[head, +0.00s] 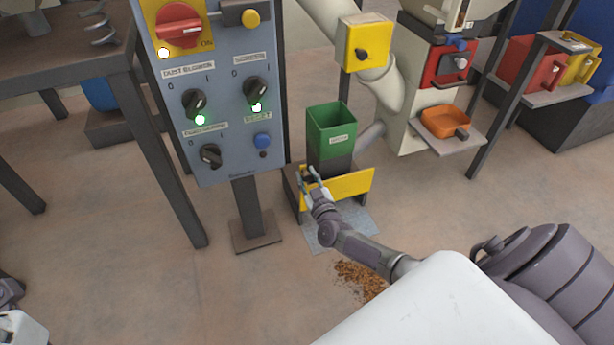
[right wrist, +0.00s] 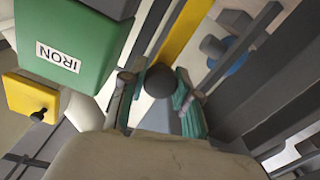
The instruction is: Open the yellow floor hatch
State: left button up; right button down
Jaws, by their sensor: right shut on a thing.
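A yellow panel (head: 345,186), which looks like the hatch, stands low near the floor in front of a dark box below the green bin. My right gripper (head: 311,178) is at its left end. In the right wrist view, my right gripper's fingers (right wrist: 158,92) are shut on a dark round knob (right wrist: 160,81), with a yellow strip (right wrist: 187,28) of the panel just behind. How the knob joins the panel is hidden. I cannot tell how far the panel is tilted. Only part of my left arm shows at the lower left in the head view; its gripper is not visible.
The green bin (head: 331,125) stands right behind the panel; its label reads IRON in the right wrist view. A grey control panel (head: 215,95) on a post stands to the left. Brown grains (head: 358,276) lie on the floor.

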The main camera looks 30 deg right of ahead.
jog(key=shift+r, duration=0.1)
jog(key=c, duration=0.8)
grip_release()
jog(key=shift+s+a, duration=0.15)
jog(key=shift+s, duration=0.35)
jog(key=v, duration=1.1)
